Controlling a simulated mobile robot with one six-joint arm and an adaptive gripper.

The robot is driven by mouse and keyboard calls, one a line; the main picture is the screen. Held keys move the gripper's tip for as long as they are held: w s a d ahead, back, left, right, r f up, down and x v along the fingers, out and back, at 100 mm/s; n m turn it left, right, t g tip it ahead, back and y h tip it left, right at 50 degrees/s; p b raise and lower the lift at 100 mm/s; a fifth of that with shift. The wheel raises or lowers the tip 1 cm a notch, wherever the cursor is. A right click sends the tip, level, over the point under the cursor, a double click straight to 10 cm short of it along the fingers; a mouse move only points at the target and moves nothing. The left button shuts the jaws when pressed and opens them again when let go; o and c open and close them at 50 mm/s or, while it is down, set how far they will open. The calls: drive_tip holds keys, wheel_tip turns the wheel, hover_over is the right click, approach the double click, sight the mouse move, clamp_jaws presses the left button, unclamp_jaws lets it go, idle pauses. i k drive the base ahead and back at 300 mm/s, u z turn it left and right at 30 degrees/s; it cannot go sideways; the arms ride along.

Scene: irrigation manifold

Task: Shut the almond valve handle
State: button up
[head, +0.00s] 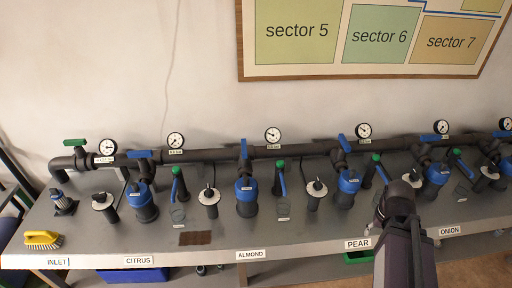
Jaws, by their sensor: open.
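The ALMOND label (250,254) is on the bench's front edge. Above it, a blue lever handle (243,149) sits at the dark main pipe, above a blue-topped filter (246,188). This lever looks long and narrow and points up the picture, in line with the branch to the filter. To its right stands a green-topped fitting (280,165) with a thin blue lever. My arm rises at the lower right, over the pear section, well right of the almond lever. I cannot make out my gripper's fingers.
The citrus blue lever (139,154) lies sideways along the pipe; the pear lever (344,143) slants upward. Black posts with white collars (209,197) and pressure gauges (272,134) stand nearby. A brown mat (195,238) and yellow brush (43,239) lie on the bench.

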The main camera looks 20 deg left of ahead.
sight(243, 140)
drive_tip(key=z, duration=0.8)
drive_tip(key=k, duration=1)
drive_tip(key=u, duration=1.15)
drive_tip(key=i, duration=0.75)
drive_tip(key=z, duration=0.1)
